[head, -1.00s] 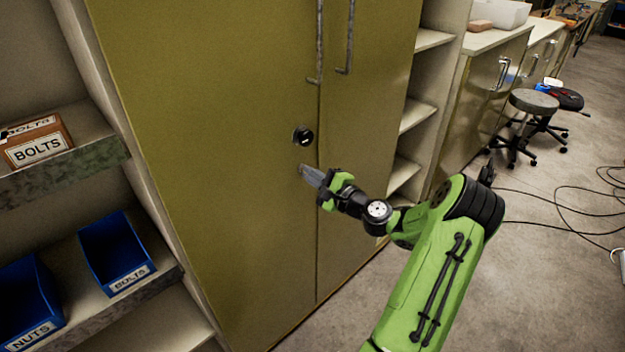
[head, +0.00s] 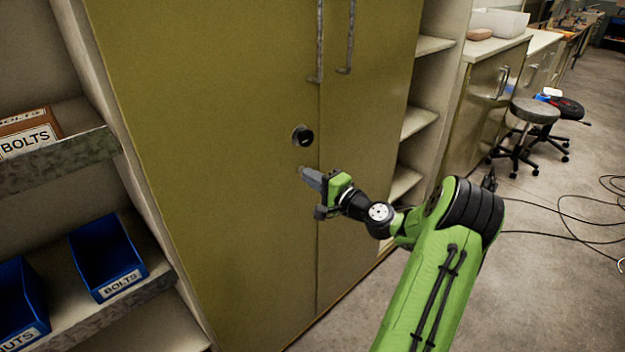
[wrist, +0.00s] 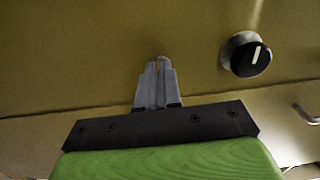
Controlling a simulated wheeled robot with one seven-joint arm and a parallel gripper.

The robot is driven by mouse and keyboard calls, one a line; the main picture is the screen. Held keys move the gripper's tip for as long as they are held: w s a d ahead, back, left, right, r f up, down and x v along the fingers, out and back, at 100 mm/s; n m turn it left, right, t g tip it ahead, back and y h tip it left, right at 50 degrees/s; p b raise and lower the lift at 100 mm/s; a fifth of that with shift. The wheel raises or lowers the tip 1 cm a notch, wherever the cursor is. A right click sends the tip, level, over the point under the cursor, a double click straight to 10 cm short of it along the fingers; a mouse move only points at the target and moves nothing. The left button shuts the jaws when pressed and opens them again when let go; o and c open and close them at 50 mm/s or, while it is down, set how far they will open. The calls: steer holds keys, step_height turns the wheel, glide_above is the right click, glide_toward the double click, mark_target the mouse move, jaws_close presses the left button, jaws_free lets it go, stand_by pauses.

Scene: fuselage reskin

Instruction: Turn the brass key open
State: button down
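My gripper (head: 306,172) reaches the olive cabinet door (head: 230,200) just below a round black lock knob (head: 302,136). In the wrist view its two grey fingers (wrist: 159,82) are close together and point at the door. A tiny brass-coloured bit, the brass key (wrist: 160,58), shows between the fingertips. Most of the key is hidden by the fingers, and I cannot tell how far it sits in the door. The knob (wrist: 247,55) also shows in the wrist view, up and right of the fingers, with a white mark on its face. The cabinet doors are shut.
Two long vertical handles (head: 349,40) are on the doors above. Shelves with blue bins (head: 107,262) and a bolts box (head: 28,135) stand at the left. Open shelves, counters and stools (head: 535,112) are at the right. Cables lie on the floor.

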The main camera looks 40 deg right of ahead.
steer(key=shift+r, duration=0.1)
steer(key=c, duration=1.3)
jaws_free()
steer(key=shift+w, duration=0.1)
steer(key=s+p, duration=0.1)
steer(key=s, duration=0.7)
steer(key=s+p, duration=0.1)
steer(key=s, duration=0.7)
steer(key=shift+d, duration=0.2)
steer(key=shift+w, duration=0.1)
